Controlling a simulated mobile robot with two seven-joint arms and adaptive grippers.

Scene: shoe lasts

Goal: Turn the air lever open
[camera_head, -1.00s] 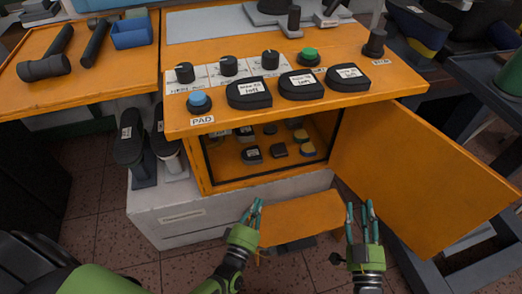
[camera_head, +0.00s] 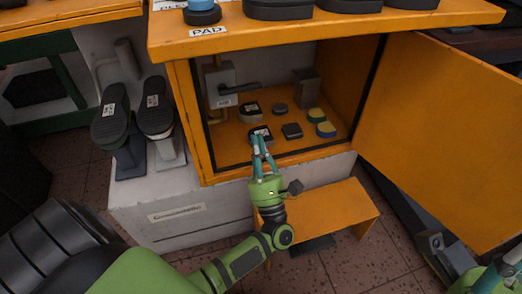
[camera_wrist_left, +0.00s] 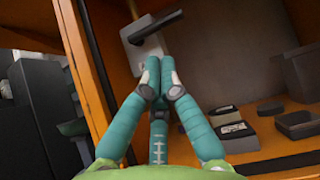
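The air lever (camera_head: 238,88) is a dark handle on a pale grey wall box (camera_head: 220,78), inside the open orange cabinet at its left side. In the head view the handle points right and lies roughly level. In the left wrist view the lever (camera_wrist_left: 157,24) shows beyond the fingertips. My left gripper (camera_head: 260,141) is at the cabinet's front opening, lower than the lever and apart from it. Its teal fingers converge at the tips in the left wrist view (camera_wrist_left: 159,72), with nothing between them. My right gripper (camera_head: 503,274) is partly cut off at the lower right corner.
A grey block (camera_head: 306,88) stands at the back. The orange door (camera_head: 445,130) is swung open to the right. An orange step (camera_head: 335,205) stands in front.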

